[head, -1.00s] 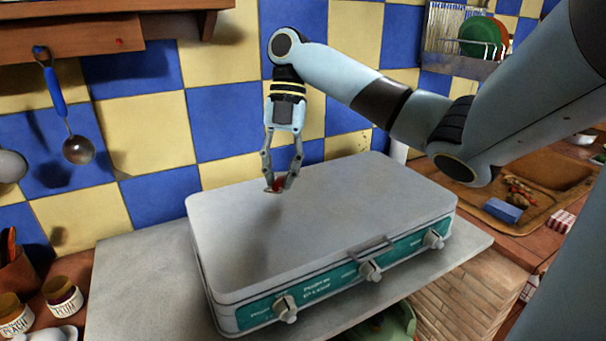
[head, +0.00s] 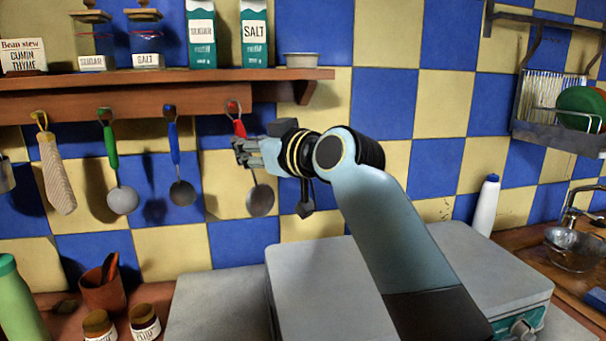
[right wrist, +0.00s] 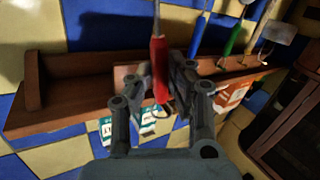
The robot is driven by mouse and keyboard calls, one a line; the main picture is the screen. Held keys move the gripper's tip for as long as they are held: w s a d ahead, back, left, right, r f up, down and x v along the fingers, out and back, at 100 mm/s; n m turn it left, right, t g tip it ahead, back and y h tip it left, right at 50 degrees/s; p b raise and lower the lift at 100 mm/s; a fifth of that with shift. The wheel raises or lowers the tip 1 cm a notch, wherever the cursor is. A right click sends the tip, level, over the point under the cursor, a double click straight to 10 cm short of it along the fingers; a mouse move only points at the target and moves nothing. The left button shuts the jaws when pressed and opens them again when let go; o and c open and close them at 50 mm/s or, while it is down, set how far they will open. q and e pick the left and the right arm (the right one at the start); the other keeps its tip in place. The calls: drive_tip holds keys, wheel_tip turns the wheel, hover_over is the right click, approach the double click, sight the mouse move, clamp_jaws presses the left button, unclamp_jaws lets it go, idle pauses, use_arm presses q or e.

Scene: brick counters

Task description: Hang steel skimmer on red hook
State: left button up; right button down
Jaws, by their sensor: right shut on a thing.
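The steel skimmer hangs down below the shelf rail in the head view, with its red handle (head: 239,127) at the top and its round steel head (head: 261,200) against the tiles. My right gripper (head: 243,148) is shut on the handle's lower part, coming from the right. The handle's top loop (head: 233,106) is at the rail's front, where the red hook is; the hook is hardly visible, and I cannot tell whether the loop is around it. In the right wrist view the red handle (right wrist: 159,70) lies between the fingers. My left gripper is not in view.
A blue-handled ladle (head: 175,150), a green-handled utensil (head: 111,150) and a beige utensil (head: 57,175) hang to the left along the rail (head: 140,102). Cartons and jars stand on the shelf above (head: 290,76). The grey stove lid (head: 310,270) is below.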

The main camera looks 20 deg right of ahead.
drive_tip(key=shift+w+r+t+y+b, duration=0.15)
drive_tip(key=shift+w+t+y+b, duration=0.25)
drive_tip(key=shift+w, duration=0.7)
drive_tip(key=w+d+f+b, duration=0.1)
drive_tip(key=w+b, duration=0.4)
drive_tip(key=w, duration=0.2)
drive_tip(key=shift+w+d+f+b, duration=0.25)
drive_tip(key=shift+w+d+b, duration=0.05)
drive_tip(key=shift+w, duration=0.05)
idle(0.5)
drive_tip(key=c, duration=1.2)
unclamp_jaws()
drive_tip(key=shift+o, duration=0.2)
